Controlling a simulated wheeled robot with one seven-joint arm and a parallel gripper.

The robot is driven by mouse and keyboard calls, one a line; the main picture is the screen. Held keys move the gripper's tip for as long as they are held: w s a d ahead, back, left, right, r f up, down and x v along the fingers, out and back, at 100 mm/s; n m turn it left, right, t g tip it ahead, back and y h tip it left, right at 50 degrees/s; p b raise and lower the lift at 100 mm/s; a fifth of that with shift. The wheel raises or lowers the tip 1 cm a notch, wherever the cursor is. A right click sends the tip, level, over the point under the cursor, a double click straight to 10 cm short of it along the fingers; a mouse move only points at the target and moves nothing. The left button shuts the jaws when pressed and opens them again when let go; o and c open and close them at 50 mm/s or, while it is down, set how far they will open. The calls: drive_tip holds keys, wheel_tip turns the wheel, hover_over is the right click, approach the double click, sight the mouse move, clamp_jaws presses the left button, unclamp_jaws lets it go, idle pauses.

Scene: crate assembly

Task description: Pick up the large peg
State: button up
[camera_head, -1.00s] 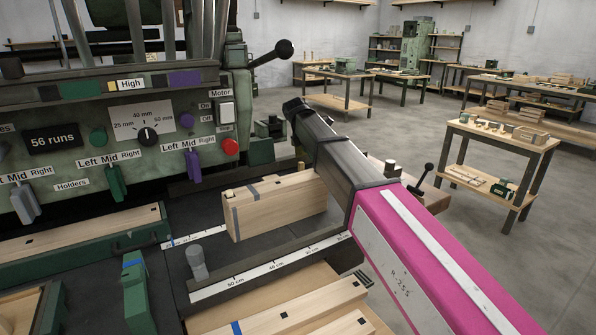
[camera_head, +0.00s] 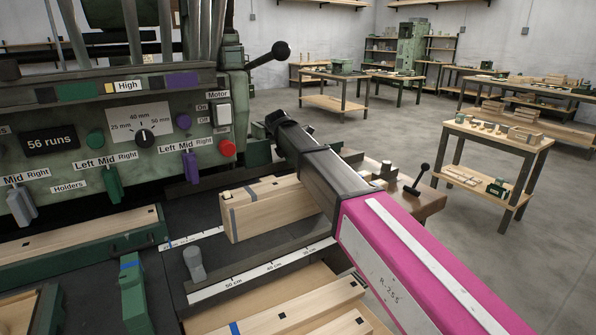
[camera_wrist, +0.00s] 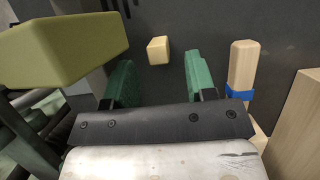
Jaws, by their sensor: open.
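In the wrist view my gripper (camera_wrist: 160,80) is open, its two green fingers apart with nothing between their pads. A short pale wooden peg (camera_wrist: 158,50) shows beyond the gap, apart from both fingers. A longer, rounded wooden peg (camera_wrist: 241,68) with a blue band stands just outside the right finger. It looks the larger of the two, but nearness may account for that; I cannot tell for certain which is the large peg. In the head view my arm reaches past the wooden board, and its fingers are hidden.
An olive-green block (camera_wrist: 65,45) is close at the wrist view's upper left. A wooden face (camera_wrist: 300,125) stands at its right edge. In the head view, a banded wooden board (camera_head: 275,208) and the green machine (camera_head: 120,120) lie left of my arm. A dark lever (camera_head: 420,180) rises beyond it.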

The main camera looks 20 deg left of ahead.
drive_tip(key=x, duration=0.4)
drive_tip(key=shift+w+f, duration=0.1)
clamp_jaws()
drive_tip(key=shift+d, duration=0.1)
